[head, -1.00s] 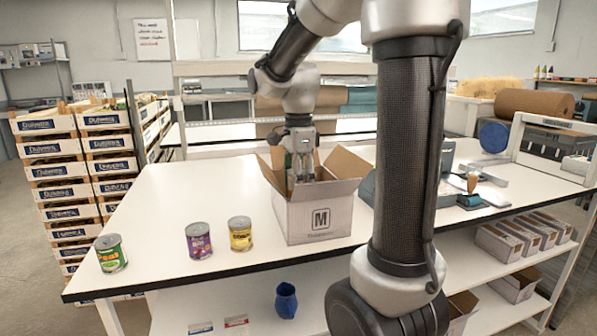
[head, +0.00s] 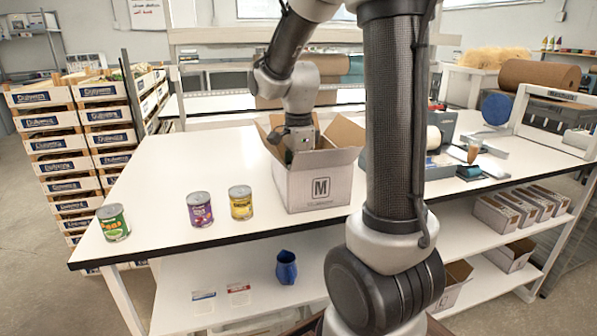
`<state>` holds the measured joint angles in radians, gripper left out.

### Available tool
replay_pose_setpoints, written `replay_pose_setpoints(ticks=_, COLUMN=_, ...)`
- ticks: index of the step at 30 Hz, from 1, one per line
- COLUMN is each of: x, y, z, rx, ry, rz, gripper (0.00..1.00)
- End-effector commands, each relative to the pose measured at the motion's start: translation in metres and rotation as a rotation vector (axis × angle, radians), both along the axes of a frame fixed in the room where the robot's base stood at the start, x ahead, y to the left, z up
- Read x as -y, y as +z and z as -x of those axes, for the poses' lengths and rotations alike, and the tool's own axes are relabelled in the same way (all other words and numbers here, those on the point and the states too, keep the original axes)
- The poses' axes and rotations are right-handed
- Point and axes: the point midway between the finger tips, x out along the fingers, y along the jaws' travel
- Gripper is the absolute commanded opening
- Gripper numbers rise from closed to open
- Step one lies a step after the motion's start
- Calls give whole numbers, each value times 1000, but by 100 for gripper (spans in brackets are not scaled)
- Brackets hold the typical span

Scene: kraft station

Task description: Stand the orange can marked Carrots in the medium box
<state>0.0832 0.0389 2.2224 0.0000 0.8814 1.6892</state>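The medium box (head: 318,190) is an open white carton marked M, standing on the white table with its flaps up. My gripper (head: 302,146) reaches down into the box from above. Its fingers are hidden behind the box walls, so I cannot tell whether they are open or shut. No orange can marked Carrots shows; the inside of the box is hidden from this view.
A green Peas can (head: 113,223), a purple can (head: 199,209) and a yellow can (head: 240,203) stand upright left of the box near the table's front edge. A grey device (head: 440,125) stands right of the box.

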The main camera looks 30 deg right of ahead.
Motion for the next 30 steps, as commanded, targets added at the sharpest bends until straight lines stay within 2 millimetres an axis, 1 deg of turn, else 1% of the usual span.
replay_pose_setpoints(ticks=8, x=0, y=-1, z=0, rx=1, ry=0, rz=0, gripper=21)
replay_pose_setpoints(ticks=9, x=0, y=-1, z=0, rx=1, ry=0, rz=0, gripper=52)
replay_pose_setpoints(ticks=11, x=0, y=-1, z=0, rx=0, ry=0, rz=0, gripper=63)
replay_pose_setpoints(ticks=12, x=0, y=-1, z=0, rx=0, ry=0, rz=0, gripper=70)
replay_pose_setpoints(ticks=13, x=0, y=-1, z=0, rx=0, ry=0, rz=0, gripper=73)
replay_pose_setpoints(ticks=23, x=0, y=1, z=0, rx=0, ry=0, rz=0, gripper=73)
replay_pose_setpoints(ticks=30, x=0, y=21, z=-1, rx=3, ry=0, rz=1, gripper=73)
